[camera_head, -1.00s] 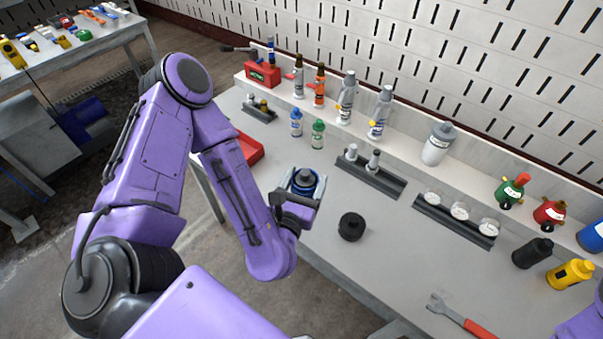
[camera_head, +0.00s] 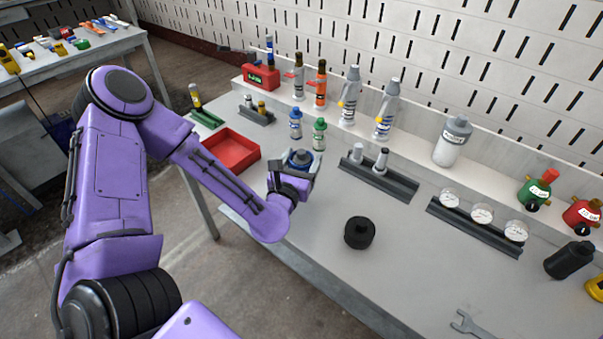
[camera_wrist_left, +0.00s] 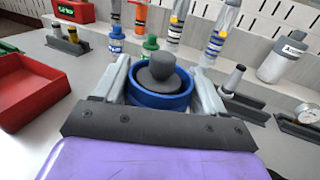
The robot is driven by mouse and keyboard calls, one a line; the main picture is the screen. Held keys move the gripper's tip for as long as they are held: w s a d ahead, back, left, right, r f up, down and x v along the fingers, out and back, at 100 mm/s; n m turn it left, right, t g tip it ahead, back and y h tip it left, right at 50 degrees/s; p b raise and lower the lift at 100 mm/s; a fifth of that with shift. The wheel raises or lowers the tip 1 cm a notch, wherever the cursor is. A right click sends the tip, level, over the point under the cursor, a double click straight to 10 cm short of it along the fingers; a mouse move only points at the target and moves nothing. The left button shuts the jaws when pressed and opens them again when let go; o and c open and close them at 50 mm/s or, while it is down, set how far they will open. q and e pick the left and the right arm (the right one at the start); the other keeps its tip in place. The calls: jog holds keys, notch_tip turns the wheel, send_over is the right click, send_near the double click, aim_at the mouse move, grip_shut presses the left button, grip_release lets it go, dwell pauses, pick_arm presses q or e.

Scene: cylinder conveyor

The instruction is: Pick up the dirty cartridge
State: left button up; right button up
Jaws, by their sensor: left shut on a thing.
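My left gripper (camera_head: 291,165) is shut on a round blue part with a dark grey knob (camera_head: 300,158) and holds it over the left part of the bench. In the left wrist view the blue part (camera_wrist_left: 160,100) sits between the two light grey fingers, knob up. I cannot tell whether it is the dirty cartridge, as no dirt shows on it. Two small grey-and-white cylinders stand on a dark rack (camera_head: 395,188) to the right of the gripper. My right gripper is out of view.
A red tray (camera_head: 232,151) lies left of the gripper on the bench (camera_head: 310,240). A black round piece (camera_head: 359,232) stands to its right. Blue (camera_head: 295,123) and green (camera_head: 319,134) bottles stand behind. A rack of round gauges (camera_head: 482,214) is farther right. The front middle is mostly clear.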

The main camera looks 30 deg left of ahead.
pick_arm(q)
jog(key=f, duration=0.3)
jog(key=w+f, duration=0.1)
jog(key=shift+a+f, duration=0.15)
jog(key=shift+a, duration=0.15)
jog(key=shift+s, duration=0.1)
jog(key=shift+f+b, duration=0.15)
jog(key=shift+b, duration=0.3)
jog(key=o, duration=1.7)
